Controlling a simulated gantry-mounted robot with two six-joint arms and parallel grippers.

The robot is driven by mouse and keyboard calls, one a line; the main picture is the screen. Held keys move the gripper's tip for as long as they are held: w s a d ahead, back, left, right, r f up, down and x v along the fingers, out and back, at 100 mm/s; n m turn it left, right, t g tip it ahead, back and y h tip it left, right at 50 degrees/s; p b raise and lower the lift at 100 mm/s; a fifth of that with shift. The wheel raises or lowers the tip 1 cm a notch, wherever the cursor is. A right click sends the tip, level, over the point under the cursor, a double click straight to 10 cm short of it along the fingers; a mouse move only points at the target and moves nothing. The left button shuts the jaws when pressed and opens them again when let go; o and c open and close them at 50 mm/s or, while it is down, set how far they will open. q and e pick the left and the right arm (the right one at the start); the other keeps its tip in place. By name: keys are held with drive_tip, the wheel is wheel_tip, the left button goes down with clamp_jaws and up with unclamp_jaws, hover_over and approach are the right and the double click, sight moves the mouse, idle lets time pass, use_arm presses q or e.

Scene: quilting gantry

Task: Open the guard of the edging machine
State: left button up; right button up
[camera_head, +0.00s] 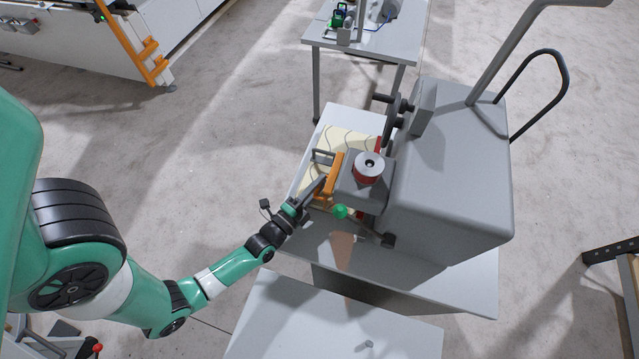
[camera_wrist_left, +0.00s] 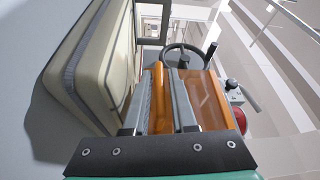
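The edging machine (camera_head: 450,170) is a big grey housing on a white table. Its orange guard (camera_head: 329,177) stands at the left of the machine head, above the patterned cream quilt (camera_head: 350,143). A grey bar handle (camera_head: 322,157) shows beside the guard. My left gripper (camera_head: 314,188) is at the guard's left side, close to it. In the left wrist view the orange guard (camera_wrist_left: 208,102) lies right behind the fingers (camera_wrist_left: 163,100). The fingers look apart with orange showing between them; contact cannot be told. My right gripper is not in view.
A red-rimmed knob (camera_head: 369,168) and a green ball knob (camera_head: 340,211) sit near the guard. A pale table (camera_head: 330,320) stands in front. Another table (camera_head: 375,40) with small devices is behind. Open floor (camera_head: 210,150) lies to the left.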

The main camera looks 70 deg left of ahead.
use_arm(q)
drive_tip(key=shift+w+a, duration=0.1)
drive_tip(key=shift+w, duration=0.05)
clamp_jaws()
drive_tip(key=shift+r, duration=0.2)
idle(1.2)
